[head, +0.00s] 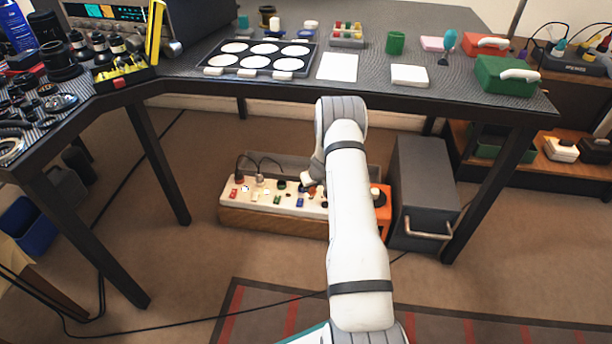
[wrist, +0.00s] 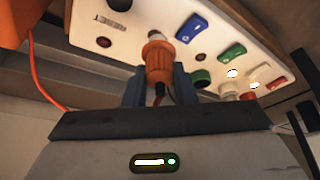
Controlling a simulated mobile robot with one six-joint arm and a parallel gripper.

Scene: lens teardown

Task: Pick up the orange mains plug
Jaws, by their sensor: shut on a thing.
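In the wrist view the orange mains plug (wrist: 158,62) sits between the two blue-grey fingers of my gripper (wrist: 157,80), which is shut on it. Its pale end points at the white socket panel (wrist: 130,38). I cannot tell whether that end is in a socket or just clear of it. A dark cord leaves the plug's near end. In the head view the white socket panel (head: 270,196) lies on the floor under the table, and my arm hides the plug and the fingers.
The panel carries a blue switch (wrist: 191,28), a green switch (wrist: 232,53) and a red switch (wrist: 276,83). A grey cabinet (head: 425,185) and an orange box (head: 384,215) stand right of the panel. The table top (head: 370,75) is overhead; a table leg (head: 160,165) stands left.

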